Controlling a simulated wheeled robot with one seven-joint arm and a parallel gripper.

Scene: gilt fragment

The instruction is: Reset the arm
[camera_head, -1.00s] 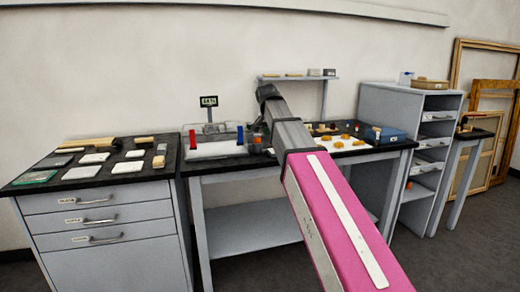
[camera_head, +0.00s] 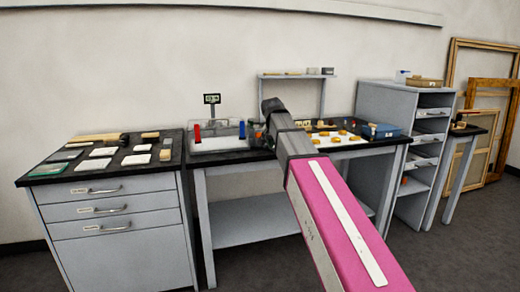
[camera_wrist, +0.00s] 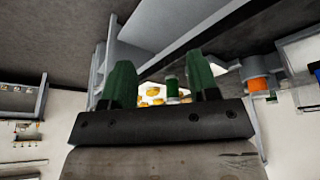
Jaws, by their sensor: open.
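My arm (camera_head: 335,220), with a pink and white link, reaches from the lower right of the head view up toward the workbench (camera_head: 235,168). Its grey far part ends in front of the back of the bench. My gripper is hidden behind the arm there. In the wrist view my gripper (camera_wrist: 162,82) shows two green fingers standing wide apart on a dark bar. Nothing is held between them. A small green and white upright item (camera_wrist: 172,88) and some orange-yellow pieces (camera_wrist: 154,92) show beyond the gap, apart from the fingers.
A drawer cabinet (camera_head: 115,222) with flat tiles stands left. The bench bears a clear tray (camera_head: 218,144), a small display (camera_head: 212,99) and a blue box (camera_head: 380,131). An open shelf unit (camera_head: 385,98) and wooden frames stand right.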

